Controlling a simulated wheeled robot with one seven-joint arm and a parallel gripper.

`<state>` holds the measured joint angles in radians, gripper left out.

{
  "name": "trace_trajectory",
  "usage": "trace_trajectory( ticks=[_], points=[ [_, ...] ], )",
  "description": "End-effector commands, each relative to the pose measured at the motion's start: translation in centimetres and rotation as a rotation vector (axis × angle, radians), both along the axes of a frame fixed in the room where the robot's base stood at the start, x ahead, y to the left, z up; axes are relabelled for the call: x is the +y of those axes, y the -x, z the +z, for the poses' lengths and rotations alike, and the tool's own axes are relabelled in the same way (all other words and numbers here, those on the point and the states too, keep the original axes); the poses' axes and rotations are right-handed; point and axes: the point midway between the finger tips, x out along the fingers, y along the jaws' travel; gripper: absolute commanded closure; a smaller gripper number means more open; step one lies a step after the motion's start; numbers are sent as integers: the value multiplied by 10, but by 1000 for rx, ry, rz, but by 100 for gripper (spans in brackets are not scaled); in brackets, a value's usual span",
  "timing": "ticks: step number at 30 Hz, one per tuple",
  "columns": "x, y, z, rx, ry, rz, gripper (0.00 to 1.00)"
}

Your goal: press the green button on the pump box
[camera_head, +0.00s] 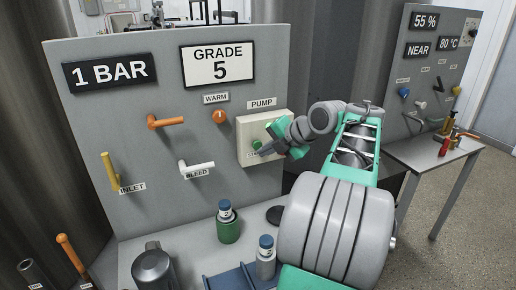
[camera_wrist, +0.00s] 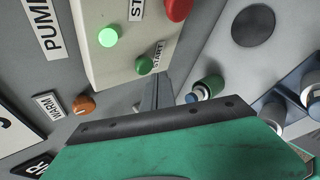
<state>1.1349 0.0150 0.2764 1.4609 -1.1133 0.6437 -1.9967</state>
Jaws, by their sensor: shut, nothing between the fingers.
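The pump box (camera_head: 244,133) is a cream box on the grey panel under the PUMP label. In the wrist view its face (camera_wrist: 112,68) shows a darker green button (camera_wrist: 144,65) beside the START label, a bright green lamp (camera_wrist: 108,36) and part of a red button (camera_wrist: 178,8) at the top edge. In the head view the green button (camera_head: 256,143) shows just by the fingertips, and the red button is hidden. My gripper (camera_head: 264,151) is shut and empty in front of the box. In the wrist view its fingertips (camera_wrist: 157,82) are close beside the green button; I cannot tell whether they touch it.
An orange WARM knob (camera_head: 219,117), orange lever (camera_head: 165,122), white BLEED lever (camera_head: 196,167) and yellow INLET handle (camera_head: 109,170) are on the panel. Below stand a green holder with a bottle (camera_head: 228,230) and another bottle (camera_head: 265,262). A second panel (camera_head: 436,65) is at right.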

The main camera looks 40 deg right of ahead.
Motion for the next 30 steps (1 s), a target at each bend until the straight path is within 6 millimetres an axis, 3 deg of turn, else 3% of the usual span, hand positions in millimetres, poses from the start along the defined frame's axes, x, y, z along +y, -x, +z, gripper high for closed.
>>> trace_trajectory(
  ticks=[6,20,30],
  points=[
    [1,3,-1,0,1,-1,100],
    [13,45,-1,-1,2,-1,100],
    [14,48,0,0,0,1,100]
  ],
)
